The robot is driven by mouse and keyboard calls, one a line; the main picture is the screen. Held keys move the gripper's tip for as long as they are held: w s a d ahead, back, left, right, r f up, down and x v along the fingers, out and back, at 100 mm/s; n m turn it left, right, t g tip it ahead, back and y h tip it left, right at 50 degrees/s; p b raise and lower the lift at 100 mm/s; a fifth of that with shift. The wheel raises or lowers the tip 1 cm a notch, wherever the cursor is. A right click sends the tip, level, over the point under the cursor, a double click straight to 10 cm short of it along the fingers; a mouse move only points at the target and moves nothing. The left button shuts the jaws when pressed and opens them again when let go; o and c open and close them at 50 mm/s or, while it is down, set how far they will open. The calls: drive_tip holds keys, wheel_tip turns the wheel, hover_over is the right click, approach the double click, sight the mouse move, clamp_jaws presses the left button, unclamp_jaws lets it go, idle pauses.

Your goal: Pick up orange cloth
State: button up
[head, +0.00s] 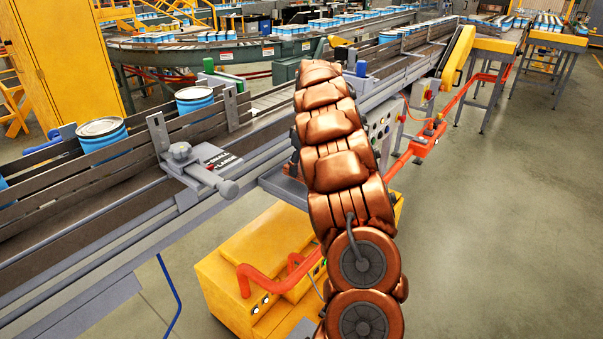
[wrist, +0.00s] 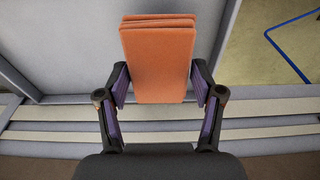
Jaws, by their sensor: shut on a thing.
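The orange cloth (wrist: 157,62) is a folded, layered block in the upper middle of the wrist view. My gripper (wrist: 158,80) has one finger on each side of it and is shut on its near part. The far end of the cloth sticks out beyond the fingertips. The cloth is above a grey surface with pale rails. In the head view my copper-coloured arm reaches toward the conveyor and hides the gripper and the cloth.
A conveyor with side rails (head: 125,170) carries blue-and-white cans (head: 102,131). A grey clamp (head: 190,165) sits on its near edge. A yellow machine (head: 255,265) stands below. A yellow cabinet (head: 60,60) is at the back left. Open floor (head: 500,220) lies at the right.

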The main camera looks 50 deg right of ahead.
drive_tip(key=s+a+r+b, duration=0.1)
drive_tip(key=s+a+b, duration=0.4)
drive_tip(key=s+a, duration=0.4)
drive_tip(key=shift+a+r, duration=0.25)
drive_tip(key=shift+a, duration=1.8)
drive_tip(key=shift+s, duration=0.1)
drive_tip(key=o, duration=0.5)
drive_tip(key=c, duration=0.4)
drive_tip(key=shift+c, duration=0.2)
drive_tip(key=shift+s, duration=0.1)
